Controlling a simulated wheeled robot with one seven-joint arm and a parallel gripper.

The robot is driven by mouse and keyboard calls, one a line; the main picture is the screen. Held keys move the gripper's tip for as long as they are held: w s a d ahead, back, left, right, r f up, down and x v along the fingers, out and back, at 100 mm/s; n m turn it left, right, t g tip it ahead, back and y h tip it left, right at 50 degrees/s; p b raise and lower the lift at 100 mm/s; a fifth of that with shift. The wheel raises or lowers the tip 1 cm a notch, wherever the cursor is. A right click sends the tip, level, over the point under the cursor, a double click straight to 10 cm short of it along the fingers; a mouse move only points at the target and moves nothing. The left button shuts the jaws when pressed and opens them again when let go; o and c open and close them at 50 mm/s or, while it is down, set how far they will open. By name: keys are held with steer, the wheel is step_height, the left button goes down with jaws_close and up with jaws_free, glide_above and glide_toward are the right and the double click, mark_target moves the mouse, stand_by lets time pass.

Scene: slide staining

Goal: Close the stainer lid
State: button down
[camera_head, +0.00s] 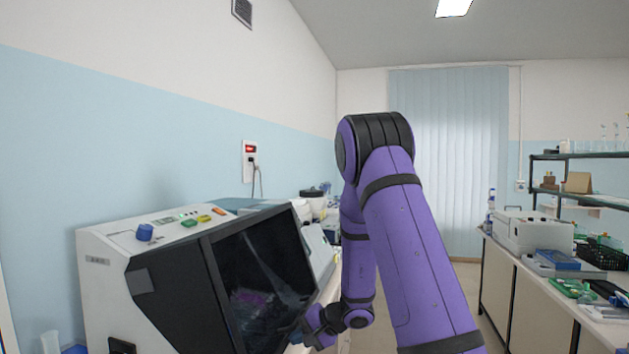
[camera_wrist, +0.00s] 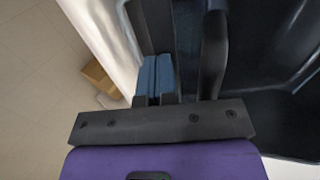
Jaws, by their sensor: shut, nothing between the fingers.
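The stainer (camera_head: 105,262) is a white bench machine at the left of the head view. Its dark, see-through lid (camera_head: 262,262) slants across the front; I cannot tell whether it sits fully down. My arm reaches down to the lid's lower right corner, where the fingertips are hard to make out. In the wrist view my gripper (camera_wrist: 156,76) is shut and empty, its blue pads together. A dark bar (camera_wrist: 214,55) runs close to the right of the fingers, beside the stainer's dark parts. I cannot tell whether they touch.
A blue knob (camera_head: 145,232) stands on the stainer's top. More lab devices stand behind it along the left bench. A bench at right holds a white box device (camera_head: 533,232) and trays. In the wrist view a cardboard box (camera_wrist: 100,77) lies on the bare floor.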

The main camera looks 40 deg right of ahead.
steer(key=w+a+f+t, duration=0.1)
steer(key=w+f, duration=0.1)
steer(key=w+a+f+y, duration=0.1)
steer(key=w+a+f, duration=0.1)
steer(key=f, duration=0.1)
steer(key=w+a+f+t+y, duration=0.1)
steer(key=w+a+f, duration=0.1)
steer(key=f, duration=0.1)
steer(key=shift+w+t, duration=0.2)
steer(key=shift+t, duration=0.1)
steer(key=shift+w+a+f, duration=0.3)
steer(key=shift+w+f, duration=0.05)
steer(key=shift+w, duration=0.1)
steer(key=shift+w+a+t, duration=0.1)
steer(key=shift+a+t, duration=0.05)
steer(key=shift+t, duration=0.15)
